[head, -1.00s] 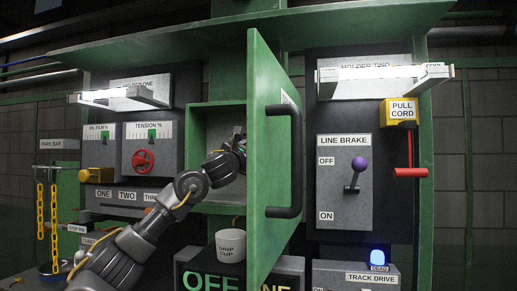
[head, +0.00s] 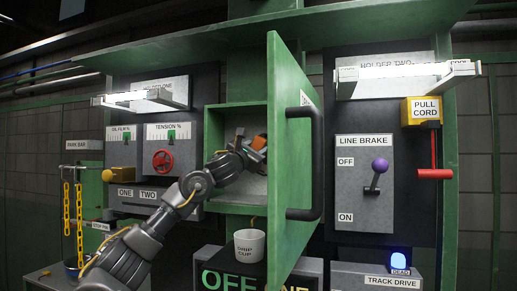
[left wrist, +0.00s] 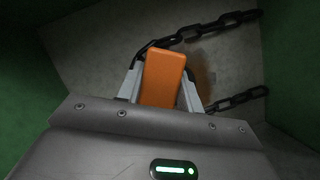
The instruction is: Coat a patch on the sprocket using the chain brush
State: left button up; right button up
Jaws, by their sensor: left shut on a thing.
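My left gripper (head: 250,148) is inside the open green cabinet. It is shut on an orange block, seen as the chain brush (left wrist: 165,78), with one grey finger on each side in the left wrist view. The brush also shows as a small orange patch in the head view (head: 259,143). Its bristle end is hidden. A dark chain (left wrist: 212,28) runs behind and to the right of the brush, with a second length (left wrist: 238,98) lower right. I cannot make out the sprocket. My right gripper is not in view.
The green cabinet door (head: 290,150) stands open just right of my left gripper, its dark handle (head: 310,165) facing right. A white drip cup (head: 250,246) stands below the cabinet. A line brake lever (head: 376,178) and red pull cord (head: 434,165) are further right.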

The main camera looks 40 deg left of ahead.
pick_arm(q)
jog(key=a, duration=0.1)
jog(key=s+a, duration=0.1)
jog(key=a, duration=0.1)
jog(key=shift+s+a, duration=0.1)
jog(key=shift+a, duration=0.15)
jog(key=shift+d, duration=0.1)
jog(key=s+d+b, duration=0.1)
jog(key=s+d, duration=0.1)
jog(key=s, duration=0.3)
jog(key=shift+s+b, duration=0.3)
jog(key=shift+s, duration=0.05)
dwell(0.3)
jog(key=s, duration=0.1)
jog(key=s+d, duration=0.1)
jog(key=s, duration=0.1)
jog(key=shift+b, duration=0.3)
